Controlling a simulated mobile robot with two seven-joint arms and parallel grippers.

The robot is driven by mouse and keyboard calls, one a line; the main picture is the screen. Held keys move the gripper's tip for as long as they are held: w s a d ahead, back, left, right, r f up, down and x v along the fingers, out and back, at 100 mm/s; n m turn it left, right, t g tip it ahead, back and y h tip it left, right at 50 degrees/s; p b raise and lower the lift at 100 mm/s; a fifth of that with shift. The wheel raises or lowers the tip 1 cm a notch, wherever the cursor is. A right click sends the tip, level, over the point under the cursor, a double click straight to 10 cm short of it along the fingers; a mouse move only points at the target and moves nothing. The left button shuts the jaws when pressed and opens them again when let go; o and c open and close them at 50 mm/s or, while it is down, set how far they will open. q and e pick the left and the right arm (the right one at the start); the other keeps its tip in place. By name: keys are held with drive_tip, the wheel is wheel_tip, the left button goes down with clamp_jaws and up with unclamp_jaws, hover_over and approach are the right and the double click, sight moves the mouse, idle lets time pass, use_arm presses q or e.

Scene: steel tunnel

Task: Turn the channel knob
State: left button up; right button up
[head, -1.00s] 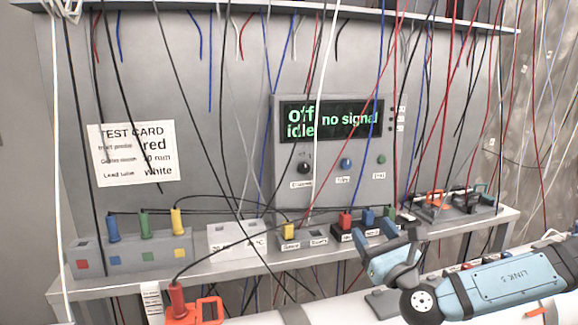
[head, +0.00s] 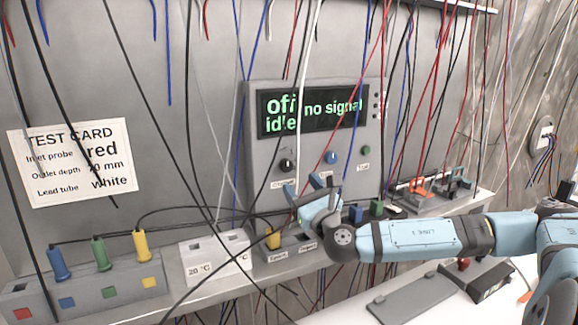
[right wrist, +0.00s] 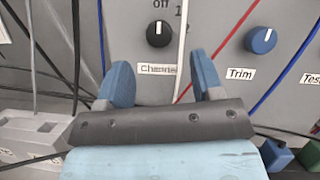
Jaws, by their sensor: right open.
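The channel knob (head: 287,165) is black and sits at the lower left of the grey instrument panel (head: 252,135). In the right wrist view the channel knob (right wrist: 158,34) has a white pointer line and stands above a label reading "Channel". "Off" and "1" are printed above it. My right gripper (head: 318,188) is in front of the panel, below and a little right of the knob in the head view. In the right wrist view my right gripper (right wrist: 161,75) is open and empty, its blue fingers below and either side of the knob, apart from it. My left gripper is out of view.
A blue Trim knob (right wrist: 262,40) is right of the channel knob. A white cable (right wrist: 184,50) hangs just right of the channel knob. Colored plugs stand in a grey block (head: 110,290). The display (head: 312,113) reads "off", "idle", "no signal".

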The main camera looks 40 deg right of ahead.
sight(288, 168)
drive_tip(key=p+x, duration=0.1)
drive_tip(key=x, duration=0.3)
drive_tip(key=shift+w+r, duration=0.1)
drive_tip(key=shift+r, duration=0.2)
drive_tip(key=shift+w+d+r+p, duration=0.15)
drive_tip(key=shift+w+p, duration=0.15)
drive_tip(key=shift+w, duration=0.5)
drive_tip(key=c, duration=0.9)
